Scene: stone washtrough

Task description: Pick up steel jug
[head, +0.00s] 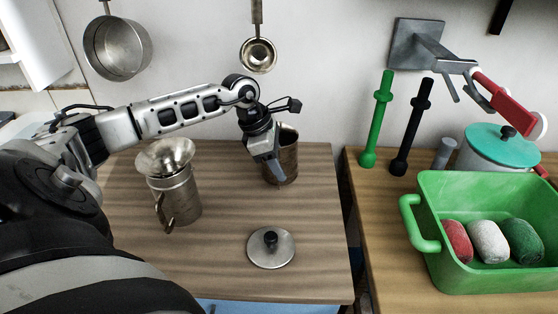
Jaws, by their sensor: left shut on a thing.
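A steel jug (289,160) stands upright at the back of the left wooden counter, partly hidden behind my left gripper (272,172). The gripper points down at the jug's near left side and is shut on it. The jug's handle cannot be made out behind the fingers. A second steel vessel (181,195) with a handle on its near side stands to the left, below my left forearm, with a steel funnel (165,157) in its mouth. My right gripper is out of view.
A round steel lid (271,248) with a black knob lies on the counter in front. A pan (117,48) and a ladle (258,54) hang on the wall. The right counter holds a green basin (440,262), a teal-lidded pot (484,158) and two upright rods.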

